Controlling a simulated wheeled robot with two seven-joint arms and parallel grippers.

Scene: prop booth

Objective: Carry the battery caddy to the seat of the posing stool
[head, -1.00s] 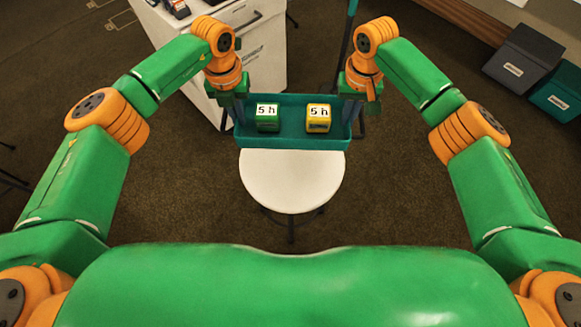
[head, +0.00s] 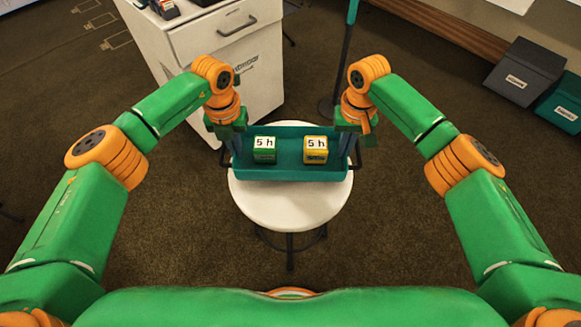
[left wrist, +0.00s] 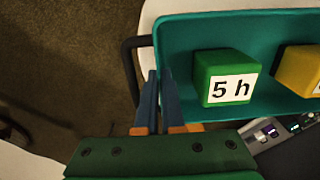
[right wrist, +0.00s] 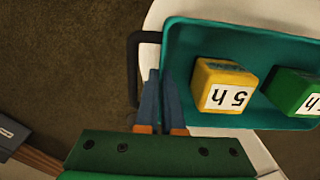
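The battery caddy is a teal tray (head: 285,174) with dark side handles, one in the left wrist view (left wrist: 128,62) and one in the right wrist view (right wrist: 133,62). It holds a green block (head: 264,150) and a yellow block (head: 316,150), both marked "5 h". The caddy looks level, over the far part of the posing stool's round white seat (head: 288,207). I cannot tell whether it touches the seat.
A white drawer cabinet (head: 225,50) stands behind on the left, with small devices on top. A teal pole stand (head: 345,60) is behind the caddy. A dark box (head: 525,72) and a teal box (head: 563,105) stand at right. Brown carpet around the stool is clear.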

